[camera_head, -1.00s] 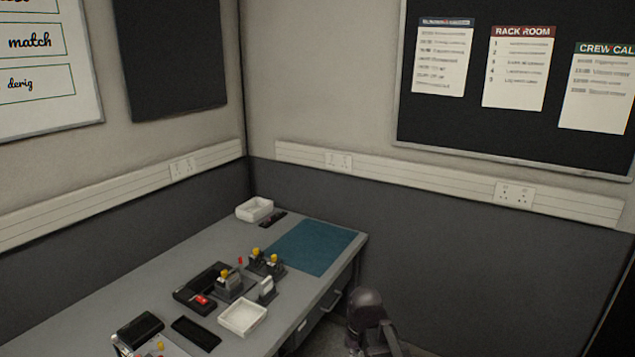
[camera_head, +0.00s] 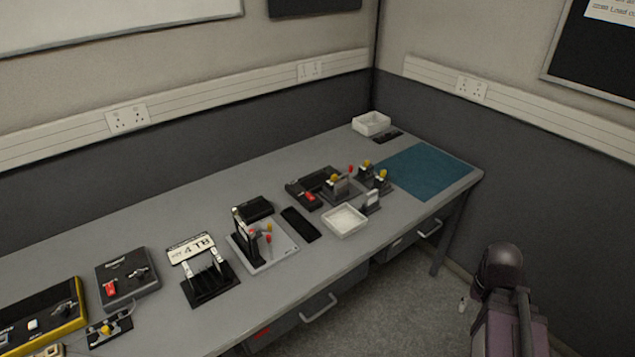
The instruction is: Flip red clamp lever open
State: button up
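Several small red parts are on the grey bench, and I cannot tell which is the clamp lever. A pale baseplate (camera_head: 279,256) mid-bench carries a dark upright clamp-like fixture (camera_head: 243,228) with red tips (camera_head: 268,239). Further right, a red knob (camera_head: 350,168) stands upright among yellow-tipped levers (camera_head: 335,179) on dark blocks. A red piece (camera_head: 309,196) lies on a black tray-like unit beside them. A grey box (camera_head: 127,278) at left has a red switch-like part (camera_head: 109,288). Whether any lever is open or shut is too small to tell. My gripper is not in view.
The bench (camera_head: 150,221) runs along the wall. A white tray (camera_head: 344,221), black tray (camera_head: 300,224), white bin (camera_head: 371,123) and teal mat (camera_head: 428,171) are on it. A label stand (camera_head: 209,283) and yellow-edged case (camera_head: 40,316) are at left. Drawer handles (camera_head: 320,308) stick out in front.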

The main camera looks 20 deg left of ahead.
aim_at(269, 239)
jog(key=z, duration=0.15)
jog(key=k, duration=0.5)
jog(key=u, duration=0.9)
jog(key=i, duration=0.6)
jog(key=u, duration=0.05)
